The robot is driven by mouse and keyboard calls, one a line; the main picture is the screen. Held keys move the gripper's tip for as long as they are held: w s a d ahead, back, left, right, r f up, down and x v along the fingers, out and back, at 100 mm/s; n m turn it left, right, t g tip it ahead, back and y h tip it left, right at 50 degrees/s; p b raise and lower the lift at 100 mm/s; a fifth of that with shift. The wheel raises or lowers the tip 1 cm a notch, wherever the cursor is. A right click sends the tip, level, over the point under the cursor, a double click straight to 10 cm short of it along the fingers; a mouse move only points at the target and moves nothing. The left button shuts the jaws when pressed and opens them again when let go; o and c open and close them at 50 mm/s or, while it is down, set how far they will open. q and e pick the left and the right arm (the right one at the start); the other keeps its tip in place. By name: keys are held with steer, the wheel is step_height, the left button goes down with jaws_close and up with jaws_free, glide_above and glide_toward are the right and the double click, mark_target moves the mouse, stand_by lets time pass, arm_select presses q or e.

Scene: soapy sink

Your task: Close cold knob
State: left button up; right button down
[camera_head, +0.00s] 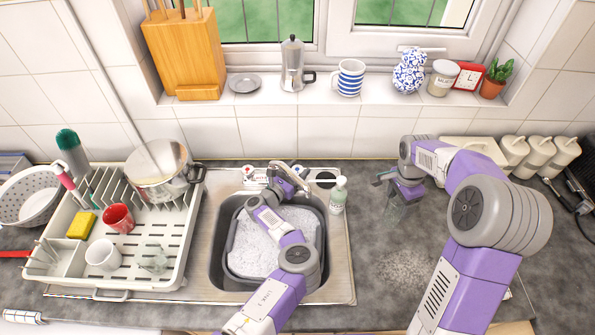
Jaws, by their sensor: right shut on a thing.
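The tap stands behind the sink (215,268), its middle largely hidden by my left gripper (293,180).
A grey basin of suds (245,250) sits in the sink. A soap bottle (338,196) stands at its right rim. A dish rack (170,275) with a pot (155,170) is on the left. White canisters (540,153) stand back right. The counter (390,285) has free room at front right.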

arm_select(q)
steer(key=o, duration=0.3)
steer(key=shift+o, duration=0.2)
steer(key=shift+s+a, duration=0.1)
arm_select(e)
steer(key=shift+f, duration=0.1)
arm_select(q)
steer(key=shift+s+a+f, duration=0.1)
steer(key=shift+s+a, duration=0.05)
steer(key=shift+s, duration=0.05)
arm_select(e)
steer(key=shift+f, duration=0.15)
arm_select(q)
steer(key=b+v, duration=0.2)
steer(key=v, duration=0.2)
steer(key=shift+s+a, duration=0.25)
arm_select(e)
steer(key=shift+f, duration=0.95)
steer(key=shift+r, duration=0.5)
arm_select(q)
steer(key=v, duration=0.6)
steer(key=shift+s+a, duration=0.25)
